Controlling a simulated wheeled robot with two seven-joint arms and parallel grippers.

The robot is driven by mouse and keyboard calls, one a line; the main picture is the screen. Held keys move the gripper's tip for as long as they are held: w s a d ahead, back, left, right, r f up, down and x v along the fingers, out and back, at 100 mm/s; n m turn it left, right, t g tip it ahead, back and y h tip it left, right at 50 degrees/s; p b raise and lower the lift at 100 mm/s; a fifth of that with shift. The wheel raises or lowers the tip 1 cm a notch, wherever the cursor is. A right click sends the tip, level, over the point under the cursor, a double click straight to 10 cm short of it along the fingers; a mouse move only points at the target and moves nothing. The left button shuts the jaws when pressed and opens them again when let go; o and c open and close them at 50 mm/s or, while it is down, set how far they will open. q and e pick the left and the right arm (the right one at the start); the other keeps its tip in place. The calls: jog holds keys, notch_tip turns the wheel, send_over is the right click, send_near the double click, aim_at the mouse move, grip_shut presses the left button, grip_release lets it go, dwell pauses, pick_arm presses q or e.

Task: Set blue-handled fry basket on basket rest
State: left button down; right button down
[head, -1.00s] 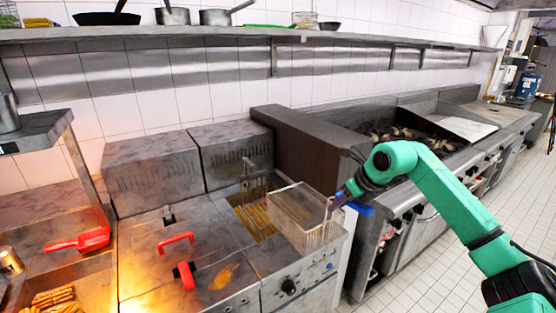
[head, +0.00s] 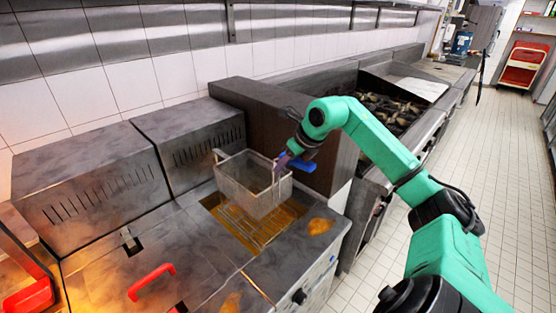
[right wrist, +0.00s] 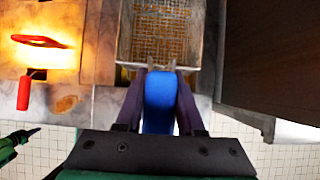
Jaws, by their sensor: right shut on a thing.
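The fry basket (head: 250,185) is a wire mesh box with a blue handle (head: 300,164). It hangs roughly level over the open oil well at the back of the fryer. My right gripper (head: 284,161) is shut on the blue handle, close to the basket wall. In the right wrist view the handle (right wrist: 160,102) lies between the fingers and the basket (right wrist: 160,38) is ahead of them. A wire rack (head: 243,228) shows at the well below the basket. I cannot tell whether the basket touches it or which part is the basket rest.
A dark side panel (head: 285,130) rises right behind the gripper. A red handle (head: 152,281) stands up from the fryer top at left. Fryer housings (head: 175,145) line the back wall. An orange-brown patch (head: 319,226) lies on the fryer's right edge. The floor at right is clear.

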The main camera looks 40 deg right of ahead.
notch_tip(320, 180, down, 12)
jog(key=b, duration=0.8)
jog(key=shift+s, duration=0.35)
jog(key=shift+f+b, duration=0.1)
jog(key=shift+b, duration=0.35)
jog(key=shift+s, duration=0.1)
jog(key=shift+c, duration=2.2)
grip_release()
